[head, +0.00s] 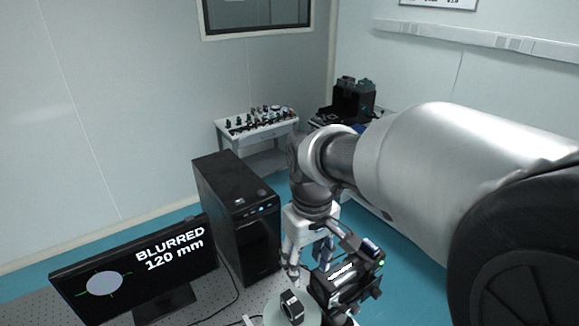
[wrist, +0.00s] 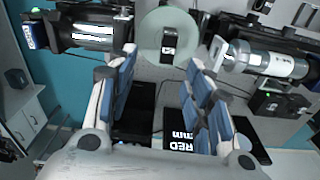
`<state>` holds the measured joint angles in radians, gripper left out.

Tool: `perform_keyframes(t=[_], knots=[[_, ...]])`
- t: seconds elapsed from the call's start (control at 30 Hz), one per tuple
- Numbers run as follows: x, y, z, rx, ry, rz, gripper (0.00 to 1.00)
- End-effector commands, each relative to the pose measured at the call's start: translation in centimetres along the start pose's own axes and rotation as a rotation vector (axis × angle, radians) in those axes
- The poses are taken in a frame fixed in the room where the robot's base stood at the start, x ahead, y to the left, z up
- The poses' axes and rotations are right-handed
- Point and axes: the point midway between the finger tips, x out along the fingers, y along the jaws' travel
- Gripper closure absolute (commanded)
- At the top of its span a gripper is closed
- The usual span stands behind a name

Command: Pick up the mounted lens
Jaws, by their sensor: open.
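A small black mounted lens (head: 292,306) stands on a pale round plate (head: 272,318) at the bottom of the head view. In the wrist view the mounted lens (wrist: 169,42) shows as a dark upright piece on the round plate (wrist: 150,24), beyond the fingertips. My gripper (head: 308,262) is above and behind the lens in the head view. In the wrist view my gripper (wrist: 163,62) is open, with the lens seen between its two fingers and nothing held. The gap between fingertips and lens is hard to judge.
A monitor (head: 140,268) reads "BLURRED 120 mm" beside a black computer tower (head: 238,215). Dark optical equipment (head: 348,280) stands close right of the plate. A silver cylinder device (wrist: 268,62) is right in the wrist view. A side table (head: 258,130) holds several small mounts.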

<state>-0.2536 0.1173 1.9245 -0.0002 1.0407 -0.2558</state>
Motion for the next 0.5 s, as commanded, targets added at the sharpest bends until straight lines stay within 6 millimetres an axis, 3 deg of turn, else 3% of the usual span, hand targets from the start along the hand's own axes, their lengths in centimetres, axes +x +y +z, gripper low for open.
perform_keyframes(t=[0.03,0.27,0.37,0.5], knots=[[-1.1,-0.3,-1.1,-0.026,-0.021,-0.007,0.53],[-1.0,-1.0,-3.2,-0.083,-0.056,-0.017,0.53],[0.2,-1.1,-3.3,-0.087,-0.061,-0.019,0.53],[3.1,-1.1,-3.0,-0.086,-0.064,-0.019,0.53]])
